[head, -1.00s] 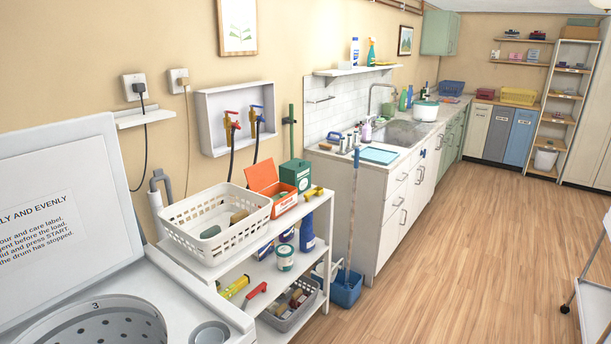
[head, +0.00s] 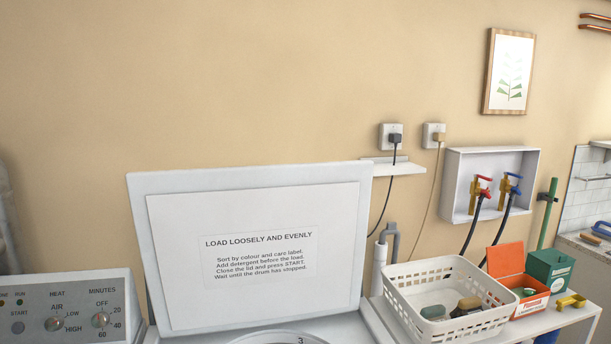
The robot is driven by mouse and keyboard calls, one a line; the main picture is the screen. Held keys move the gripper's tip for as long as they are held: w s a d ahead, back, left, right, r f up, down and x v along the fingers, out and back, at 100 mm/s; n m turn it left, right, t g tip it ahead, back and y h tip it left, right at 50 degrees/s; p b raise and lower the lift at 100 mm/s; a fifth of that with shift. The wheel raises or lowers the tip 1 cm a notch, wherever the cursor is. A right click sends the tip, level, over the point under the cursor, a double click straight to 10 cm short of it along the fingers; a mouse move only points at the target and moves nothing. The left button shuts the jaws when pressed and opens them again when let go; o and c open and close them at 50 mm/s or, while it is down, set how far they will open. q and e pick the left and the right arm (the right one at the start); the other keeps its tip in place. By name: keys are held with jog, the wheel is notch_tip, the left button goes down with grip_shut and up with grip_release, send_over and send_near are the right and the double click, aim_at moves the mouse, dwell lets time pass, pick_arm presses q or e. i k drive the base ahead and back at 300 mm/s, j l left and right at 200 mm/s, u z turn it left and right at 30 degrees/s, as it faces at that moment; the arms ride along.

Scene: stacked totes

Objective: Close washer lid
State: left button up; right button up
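The washer lid (head: 335,225) stands open and upright against the wall, in the lower middle of the head view. Its inner face carries a printed label (head: 262,262) about loading. Below it, the top of the washer (head: 373,322) shows only in part at the bottom edge, with a piece of the round drum opening (head: 280,337). Neither of my grippers is in the head view.
A control panel (head: 70,312) with dials stands left of the lid. To the right, a white basket (head: 425,303), an orange box (head: 508,265) and a green box (head: 549,270) sit on a shelf. Hoses and a tap box (head: 492,153) are on the wall behind.

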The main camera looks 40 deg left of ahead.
aim_at(221, 248)
jog(key=i+l+u, duration=0.1)
jog(key=u, duration=0.8)
jog(key=j+u, duration=0.15)
jog(key=u, duration=1.05)
jog(key=l+u, duration=0.25)
jog(key=l, duration=0.2)
jog(key=k+l+u, duration=0.1)
jog(key=l+u, duration=0.15)
jog(key=l, duration=0.2)
jog(key=k+l+u, duration=0.25)
jog(key=l, duration=0.2)
jog(key=l+u, duration=0.25)
jog(key=l, duration=0.2)
jog(key=k, duration=0.05)
